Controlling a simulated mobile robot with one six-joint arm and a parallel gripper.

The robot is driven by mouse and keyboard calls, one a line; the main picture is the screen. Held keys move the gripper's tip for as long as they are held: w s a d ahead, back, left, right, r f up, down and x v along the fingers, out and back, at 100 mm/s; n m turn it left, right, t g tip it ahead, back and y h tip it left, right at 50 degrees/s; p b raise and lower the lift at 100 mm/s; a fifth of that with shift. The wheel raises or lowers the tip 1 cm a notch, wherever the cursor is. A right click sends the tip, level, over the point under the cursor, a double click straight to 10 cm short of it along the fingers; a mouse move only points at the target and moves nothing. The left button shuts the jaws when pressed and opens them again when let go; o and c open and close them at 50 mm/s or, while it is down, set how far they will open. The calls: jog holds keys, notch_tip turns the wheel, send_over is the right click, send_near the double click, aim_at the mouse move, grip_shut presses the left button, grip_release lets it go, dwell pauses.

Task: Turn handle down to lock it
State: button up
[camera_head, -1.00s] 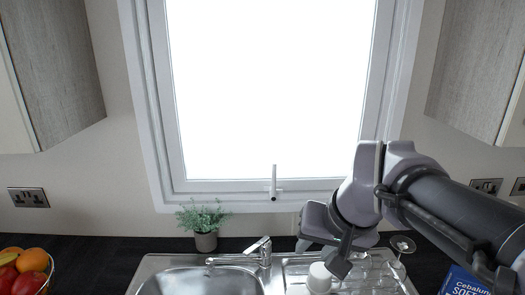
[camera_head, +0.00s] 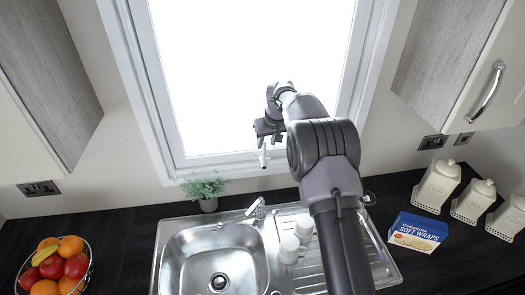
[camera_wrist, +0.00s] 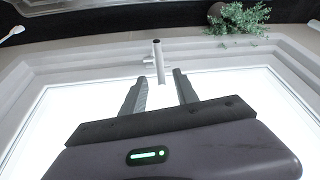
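The white window handle (camera_head: 263,158) is on the lower frame of the bright window (camera_head: 255,70). It stands upright, its lever pointing up from its mount. My gripper (camera_head: 266,133) is at the window, just above and around the lever's upper end. In the wrist view, where the counter is at the top, the handle (camera_wrist: 158,60) shows ahead of my gripper (camera_wrist: 159,78). The two fingers are apart, one on each side of the lever's free end, with visible gaps on both sides. I cannot tell how deep the lever reaches between them.
A potted plant (camera_head: 206,190) stands left of the handle, behind the sink (camera_head: 175,250) and its tap (camera_head: 256,208). White cups (camera_head: 289,250) stand on the drainer. A fruit bowl (camera_head: 88,270), a wraps box (camera_head: 418,232) and canisters (camera_head: 436,186) are farther aside.

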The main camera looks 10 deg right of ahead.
jog(key=x, duration=0.8)
jog(key=shift+w+f+p, duration=0.15)
jog(key=shift+f+p, duration=0.1)
jog(key=shift+p, duration=0.15)
grip_shut()
dwell(0.8)
